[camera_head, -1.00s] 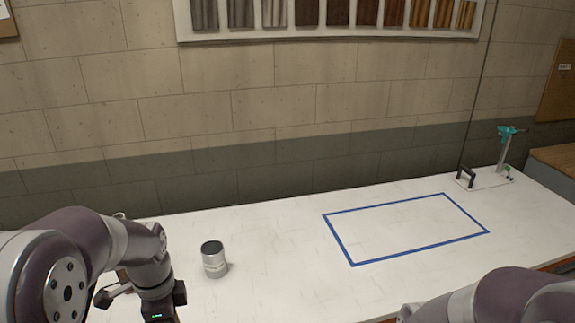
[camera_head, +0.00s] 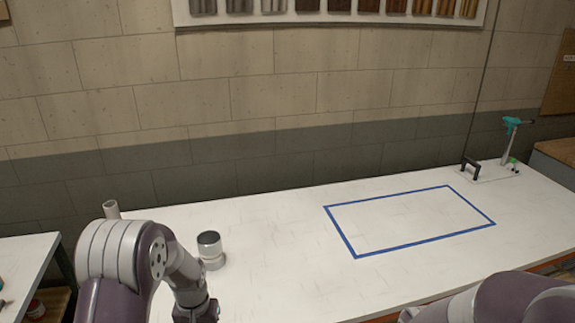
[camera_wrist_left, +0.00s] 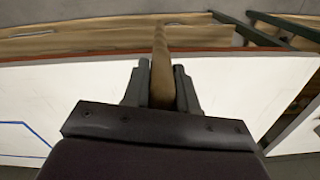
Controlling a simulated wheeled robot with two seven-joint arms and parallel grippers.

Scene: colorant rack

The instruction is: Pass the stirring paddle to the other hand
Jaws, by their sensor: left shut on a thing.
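The stirring paddle (camera_wrist_left: 161,50) shows in the left wrist view as a long, narrow wooden strip. My left gripper (camera_wrist_left: 162,72) is shut on it, one dark finger on each side. The paddle extends away from the fingers toward the top of that view; its other end is hidden by the gripper. My right gripper is out of view; only part of my right arm shows at the lower right.
A metal can (camera_head: 209,246) stands on the white table (camera_head: 290,240) just beyond my left wrist. A pale cylinder (camera_head: 111,209) stands at the back left. A blue taped rectangle (camera_head: 350,241) lies empty. A teal-topped stand (camera_head: 510,140) is at the far right.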

